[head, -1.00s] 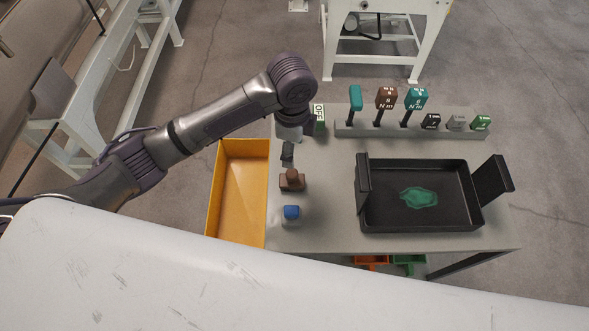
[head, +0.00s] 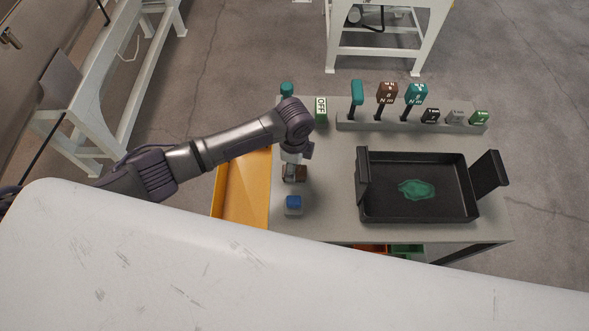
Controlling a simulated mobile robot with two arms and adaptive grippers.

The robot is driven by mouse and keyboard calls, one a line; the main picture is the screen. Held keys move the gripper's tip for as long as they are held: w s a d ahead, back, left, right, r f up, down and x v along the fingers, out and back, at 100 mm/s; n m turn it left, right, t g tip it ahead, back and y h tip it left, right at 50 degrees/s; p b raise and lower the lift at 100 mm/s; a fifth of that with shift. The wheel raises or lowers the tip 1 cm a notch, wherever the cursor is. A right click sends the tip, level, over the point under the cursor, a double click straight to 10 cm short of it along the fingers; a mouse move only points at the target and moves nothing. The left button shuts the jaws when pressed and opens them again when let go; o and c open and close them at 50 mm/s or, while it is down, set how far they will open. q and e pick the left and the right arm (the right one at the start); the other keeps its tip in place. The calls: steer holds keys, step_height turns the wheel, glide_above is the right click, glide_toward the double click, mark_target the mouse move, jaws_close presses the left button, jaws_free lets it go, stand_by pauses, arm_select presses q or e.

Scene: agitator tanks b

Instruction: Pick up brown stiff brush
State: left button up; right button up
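My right gripper is not in view.
A yellow bin (head: 241,190) is left. The black tray (head: 420,213) holds a green patch. A rack (head: 380,127) with several tools and the green OFF block (head: 321,109) stand behind.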

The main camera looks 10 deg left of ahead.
arm_select(q)
jaws_close()
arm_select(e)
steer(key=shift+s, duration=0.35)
arm_select(q)
steer(key=shift+r, duration=0.1)
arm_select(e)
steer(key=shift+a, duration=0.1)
arm_select(q)
steer(key=shift+w+r, duration=0.1)
steer(key=shift+r, duration=0.4)
step_height(320, 180, up, 2)
steer(key=shift+r+b, duration=0.2)
steer(key=shift+b, duration=0.45)
steer(key=s+d+r+b, duration=0.2)
steer(key=s+d+r, duration=0.4)
steer(key=d, duration=0.3)
steer(key=shift+s+d+r+b, duration=0.3)
steer(key=shift+s+d+r, duration=0.1)
steer(key=shift+r, duration=0.35)
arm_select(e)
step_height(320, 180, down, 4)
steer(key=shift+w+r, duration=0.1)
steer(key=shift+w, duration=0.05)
